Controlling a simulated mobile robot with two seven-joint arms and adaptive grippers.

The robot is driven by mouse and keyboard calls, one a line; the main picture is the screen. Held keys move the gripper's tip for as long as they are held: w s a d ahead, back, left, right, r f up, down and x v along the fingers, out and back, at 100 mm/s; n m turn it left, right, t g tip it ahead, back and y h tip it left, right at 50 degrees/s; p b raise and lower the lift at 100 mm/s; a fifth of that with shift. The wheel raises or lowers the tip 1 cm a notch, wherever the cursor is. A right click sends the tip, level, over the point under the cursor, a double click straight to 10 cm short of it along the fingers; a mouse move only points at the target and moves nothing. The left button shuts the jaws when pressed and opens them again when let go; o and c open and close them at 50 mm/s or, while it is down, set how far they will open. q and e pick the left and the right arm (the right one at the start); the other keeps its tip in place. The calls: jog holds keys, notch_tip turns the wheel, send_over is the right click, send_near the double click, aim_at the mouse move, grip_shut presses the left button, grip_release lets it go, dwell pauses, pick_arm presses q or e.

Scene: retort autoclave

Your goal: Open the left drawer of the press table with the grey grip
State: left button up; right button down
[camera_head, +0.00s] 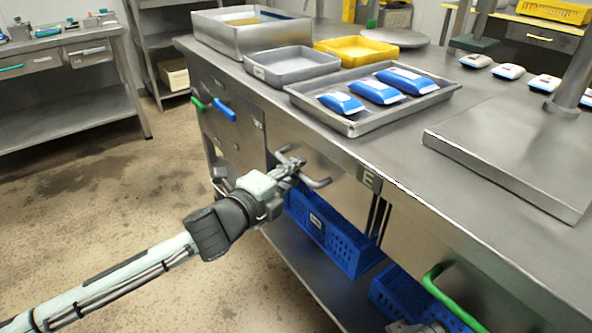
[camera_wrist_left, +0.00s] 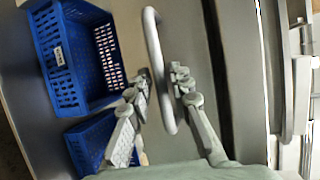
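The press table (camera_head: 400,150) is a steel bench with drawers. Its left drawer (camera_head: 335,182) has a plain steel front that looks shut. The grey grip (camera_head: 318,183) is a bow-shaped bar on that front; it also shows in the left wrist view (camera_wrist_left: 154,45). My left gripper (camera_head: 290,167) is at the grip. In the left wrist view, the fingers (camera_wrist_left: 161,80) stand apart on both sides of the bar, with small gaps, so the gripper looks open around it. Contact cannot be told. My right gripper is not clearly seen.
Blue crates (camera_head: 325,232) stand on the shelf below the drawer. A green handle (camera_head: 440,290) sits on the front further right, and blue (camera_head: 222,109) and green grips are further left. A tray (camera_head: 350,122) with blue-white packs lies on top. The floor at left is clear.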

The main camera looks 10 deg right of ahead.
pick_arm(q)
jog(key=shift+w+d, duration=0.35)
jog(key=shift+c, duration=0.4)
grip_shut()
jog(key=shift+f, duration=0.1)
jog(key=shift+a, duration=0.1)
